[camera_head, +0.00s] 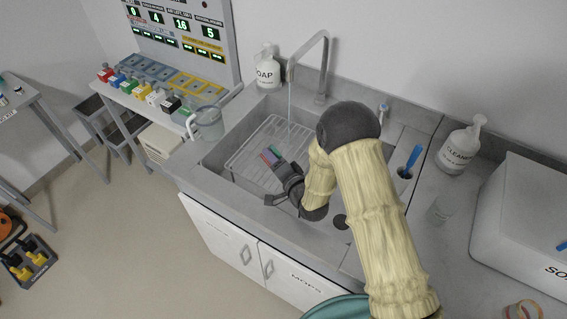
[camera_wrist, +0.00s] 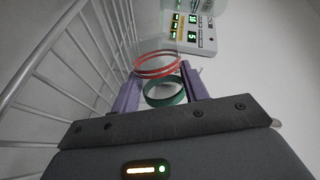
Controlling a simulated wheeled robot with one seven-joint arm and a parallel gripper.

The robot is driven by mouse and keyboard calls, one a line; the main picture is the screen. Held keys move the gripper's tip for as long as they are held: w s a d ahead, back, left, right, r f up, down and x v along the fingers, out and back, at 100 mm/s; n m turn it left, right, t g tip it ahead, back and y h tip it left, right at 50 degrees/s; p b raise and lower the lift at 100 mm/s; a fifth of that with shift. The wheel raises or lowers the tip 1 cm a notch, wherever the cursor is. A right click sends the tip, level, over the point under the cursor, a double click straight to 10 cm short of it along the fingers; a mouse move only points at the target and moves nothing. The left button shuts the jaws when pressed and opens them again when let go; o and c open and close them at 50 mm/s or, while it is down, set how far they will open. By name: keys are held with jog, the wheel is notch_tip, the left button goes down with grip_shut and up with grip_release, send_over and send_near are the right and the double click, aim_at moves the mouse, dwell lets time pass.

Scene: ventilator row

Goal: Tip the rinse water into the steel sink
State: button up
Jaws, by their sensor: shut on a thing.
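My gripper (camera_head: 271,157) is low over the steel sink (camera_head: 222,172), beside the wire rack (camera_head: 245,160) inside the basin. In the wrist view its purple jaws (camera_wrist: 160,94) are shut on a clear vessel (camera_wrist: 158,66) with red rings and a green band. The green band lies between the jaws, and the clear wall reaches past the red rings. I cannot tell whether water is in the vessel or how far it is tilted. In the head view the vessel is hard to make out. A thin pale stream falls from the tap (camera_head: 319,62) into the sink.
A soap bottle (camera_head: 267,68) stands behind the sink. A clear jug (camera_head: 208,122) is at its left edge. A blue-handled brush (camera_head: 412,158) stands right of the basin.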

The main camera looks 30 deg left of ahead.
jog(key=r+n, duration=0.1)
jog(key=n+b, duration=0.1)
jog(key=n, duration=0.1)
jog(key=shift+s+a+r+t+b, duration=0.2)
jog(key=shift+r+t+b, duration=0.1)
jog(key=shift+r, duration=0.05)
notch_tip(320, 180, up, 2)
jog(key=shift+r+n, duration=0.1)
jog(key=shift+n, duration=0.5)
jog(key=shift+s+r+n+t+b, duration=0.25)
jog(key=shift+r+n+b, duration=0.35)
jog(key=shift+n, duration=0.3)
jog(key=s+a+r+n+t+b, duration=0.1)
jog(key=s+a+r+n+b, duration=0.2)
jog(key=n, duration=0.4)
jog(key=shift+s+r+b, duration=0.3)
jog(key=shift+s+b, duration=0.55)
jog(key=shift+b, duration=0.4)
